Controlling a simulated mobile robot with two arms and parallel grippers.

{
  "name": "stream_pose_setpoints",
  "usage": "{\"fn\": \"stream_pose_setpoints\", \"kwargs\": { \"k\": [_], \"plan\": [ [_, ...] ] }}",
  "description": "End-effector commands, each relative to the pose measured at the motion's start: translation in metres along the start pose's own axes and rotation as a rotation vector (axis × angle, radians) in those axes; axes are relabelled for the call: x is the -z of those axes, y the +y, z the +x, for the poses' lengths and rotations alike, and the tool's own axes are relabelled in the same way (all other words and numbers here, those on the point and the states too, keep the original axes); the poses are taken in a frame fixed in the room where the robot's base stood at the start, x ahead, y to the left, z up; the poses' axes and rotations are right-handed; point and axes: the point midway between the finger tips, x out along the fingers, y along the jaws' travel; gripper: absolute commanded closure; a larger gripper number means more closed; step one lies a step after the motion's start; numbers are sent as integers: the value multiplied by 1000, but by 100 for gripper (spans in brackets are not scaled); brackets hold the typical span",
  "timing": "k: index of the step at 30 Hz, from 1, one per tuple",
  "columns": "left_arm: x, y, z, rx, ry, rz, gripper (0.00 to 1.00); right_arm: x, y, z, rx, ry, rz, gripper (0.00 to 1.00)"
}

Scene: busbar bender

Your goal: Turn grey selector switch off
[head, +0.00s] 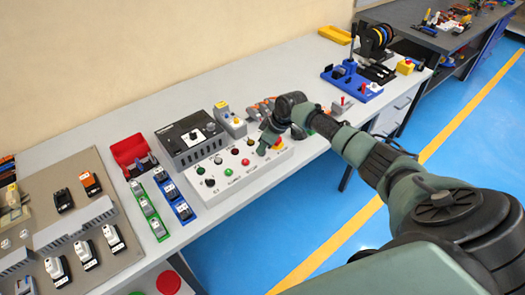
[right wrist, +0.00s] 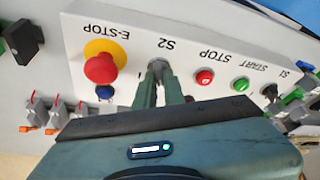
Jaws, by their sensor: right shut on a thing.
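The grey selector switch (right wrist: 157,66), marked S2, stands on the white control panel (right wrist: 150,22) between the E-STOP and the red STOP button. My right gripper (right wrist: 163,84) is shut on the switch knob, one finger on each side. The fingers cover much of the knob, so its exact turn is hard to tell. In the head view my right gripper (head: 265,147) is at the right part of the white panel and hides the switch. My left gripper is not in view.
The red E-STOP (right wrist: 101,67) on its yellow base is close beside the fingers. The red STOP button (right wrist: 205,77) and green START button (right wrist: 241,85) are on the other side. A grey-black box (head: 192,138) stands behind the panel.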

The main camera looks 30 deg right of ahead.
Motion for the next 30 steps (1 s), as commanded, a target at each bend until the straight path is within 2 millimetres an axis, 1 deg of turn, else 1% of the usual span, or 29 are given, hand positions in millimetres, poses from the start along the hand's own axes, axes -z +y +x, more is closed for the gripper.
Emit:
{"fn": "stream_pose_setpoints", "kwargs": {
  "k": [1, 3, 12, 18, 30],
  "plan": [
    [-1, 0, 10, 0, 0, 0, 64, -2, 1, 5, 15, 0, -36, 100],
    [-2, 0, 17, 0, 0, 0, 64, -2, 1, 4, 36, 0, -88, 100],
    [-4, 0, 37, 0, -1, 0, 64, -1, 2, 3, 106, -2, -257, 100],
    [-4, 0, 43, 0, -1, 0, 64, -1, 2, 2, 130, -3, -315, 100],
    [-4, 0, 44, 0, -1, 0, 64, -1, 1, 1, 139, -4, -338, 100]
  ]
}}
